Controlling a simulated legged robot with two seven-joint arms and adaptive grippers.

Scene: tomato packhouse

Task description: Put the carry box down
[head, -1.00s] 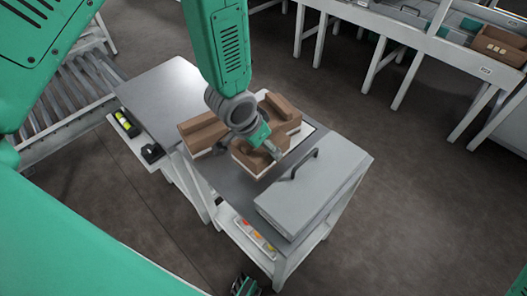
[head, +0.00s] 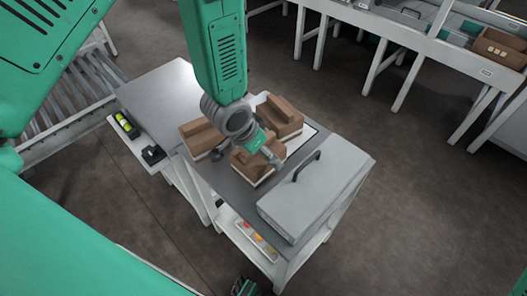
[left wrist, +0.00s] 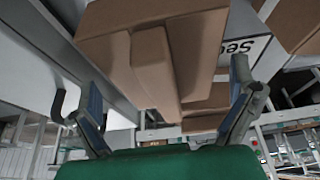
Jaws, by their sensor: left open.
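Three brown carton boxes with raised ridges on top stand on a grey work table (head: 165,85): a left box (head: 200,137), a right box (head: 280,115) and a front box (head: 248,165). I take the front one for the carry box. My left gripper (head: 268,150) is at the top of the front box and partly hides it. In the left wrist view the gripper (left wrist: 165,105) is open, its fingers spread either side of a box's raised ridge (left wrist: 153,65). Whether a finger touches cannot be told.
A grey lidded case (head: 310,190) with a dark handle stands at the table's right. A pale sheet with lettering (left wrist: 232,47) lies beside the box. A roller conveyor (head: 65,110) is at the left. The table's far left part is bare.

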